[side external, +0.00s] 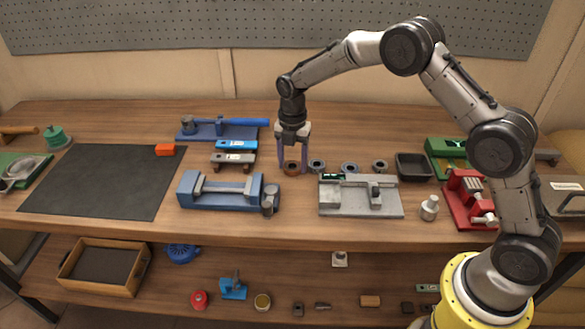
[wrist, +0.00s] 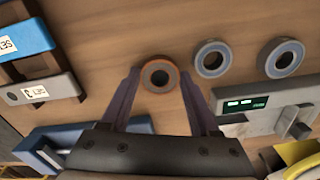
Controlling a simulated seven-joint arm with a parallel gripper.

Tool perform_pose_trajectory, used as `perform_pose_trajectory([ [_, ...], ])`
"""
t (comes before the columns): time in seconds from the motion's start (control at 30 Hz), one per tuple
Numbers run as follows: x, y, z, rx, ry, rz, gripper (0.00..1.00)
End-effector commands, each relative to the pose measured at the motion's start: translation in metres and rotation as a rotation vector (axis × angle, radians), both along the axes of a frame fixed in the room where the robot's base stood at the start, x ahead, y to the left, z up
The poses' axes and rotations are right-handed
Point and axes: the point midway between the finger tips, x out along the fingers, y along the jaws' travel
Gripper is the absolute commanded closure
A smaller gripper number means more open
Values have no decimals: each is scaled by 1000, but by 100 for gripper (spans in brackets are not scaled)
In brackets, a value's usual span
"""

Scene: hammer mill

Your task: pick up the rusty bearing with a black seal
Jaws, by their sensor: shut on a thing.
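The rusty bearing (wrist: 160,64) is a reddish-brown ring with a dark inner face. It lies between my gripper's fingertips (wrist: 160,77) in the wrist view, a finger on each side. In the side view my gripper (side external: 293,170) points straight down at the bench, with the same bearing (side external: 291,169) low between its fingers. The gripper is shut on the bearing. The bearing is at or very near the bench top; I cannot tell any gap beneath it.
Grey bearings (side external: 317,166) (side external: 349,169) (side external: 380,166) stand in a row to the right. A blue vise (side external: 222,190) and a grey device with a green display (side external: 360,200) are in front. Labelled blocks (side external: 236,145) lie left; a black tray (side external: 413,167) is right.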

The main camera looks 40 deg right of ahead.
Motion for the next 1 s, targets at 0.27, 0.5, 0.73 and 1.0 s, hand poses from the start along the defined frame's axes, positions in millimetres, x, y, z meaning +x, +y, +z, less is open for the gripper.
perform_pose_trajectory([
  [0.27,1,0,1,0,-2,0,100],
  [0.5,1,0,2,1,-3,0,100],
  [0.73,1,0,17,0,-6,0,100],
  [1.0,-24,-1,64,0,-7,0,100],
])
